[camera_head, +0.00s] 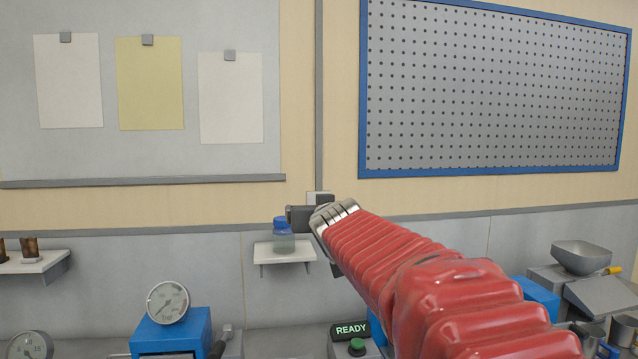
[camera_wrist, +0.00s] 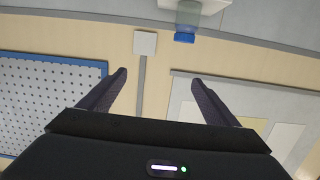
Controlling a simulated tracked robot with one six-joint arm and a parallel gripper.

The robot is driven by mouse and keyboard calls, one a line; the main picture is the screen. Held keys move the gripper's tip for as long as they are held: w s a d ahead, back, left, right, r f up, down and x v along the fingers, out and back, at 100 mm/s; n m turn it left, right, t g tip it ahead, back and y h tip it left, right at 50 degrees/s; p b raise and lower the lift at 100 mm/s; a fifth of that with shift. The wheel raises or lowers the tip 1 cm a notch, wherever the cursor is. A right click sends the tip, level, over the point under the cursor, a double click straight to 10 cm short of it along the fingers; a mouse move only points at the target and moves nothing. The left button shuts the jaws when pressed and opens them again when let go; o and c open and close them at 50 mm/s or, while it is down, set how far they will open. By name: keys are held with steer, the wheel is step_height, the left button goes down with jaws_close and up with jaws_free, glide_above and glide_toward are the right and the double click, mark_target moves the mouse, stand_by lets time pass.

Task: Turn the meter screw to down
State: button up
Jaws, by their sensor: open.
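I cannot make out for sure which part is the meter screw. A grey machine with a funnel-shaped hopper (camera_head: 582,257) stands at the far right of the head view, with a yellow-tipped handle (camera_head: 611,271) beside the hopper; its lower parts are cut off by the frame. My gripper (camera_wrist: 158,78) is open and empty, its two dark fingers spread before the wall in the wrist view. In the head view my red arm reaches up to the left and hides much of the bench. The gripper is far left of the hopper, near a small shelf.
A small white shelf (camera_head: 285,252) holds a blue-capped jar (camera_head: 283,236) close to my gripper. A dial gauge (camera_head: 168,302) sits on a blue housing (camera_head: 172,336) on the left. A READY sign (camera_head: 351,330) stands above a green button (camera_head: 357,344). A pegboard (camera_head: 495,85) hangs behind.

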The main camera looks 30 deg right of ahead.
steer(key=s+a+f+n+g+y, duration=0.1)
steer(key=s+a+f+g, duration=0.2)
steer(key=s+a+f, duration=0.3)
steer(key=s+a+f+n+g+y, duration=0.1)
steer(key=s+a+f, duration=0.5)
steer(key=s+f, duration=0.7)
steer(key=s+a+f+n+g+y, duration=0.1)
steer(key=s+a+f+g+y, duration=0.1)
steer(key=s+a+f+g, duration=0.4)
steer(key=s+f, duration=0.4)
steer(key=s, duration=0.5)
steer(key=shift+s+a+f+n+y, duration=0.2)
steer(key=shift+s+a+n+y, duration=0.1)
steer(key=shift+y, duration=0.1)
steer(key=shift+c, duration=0.3)
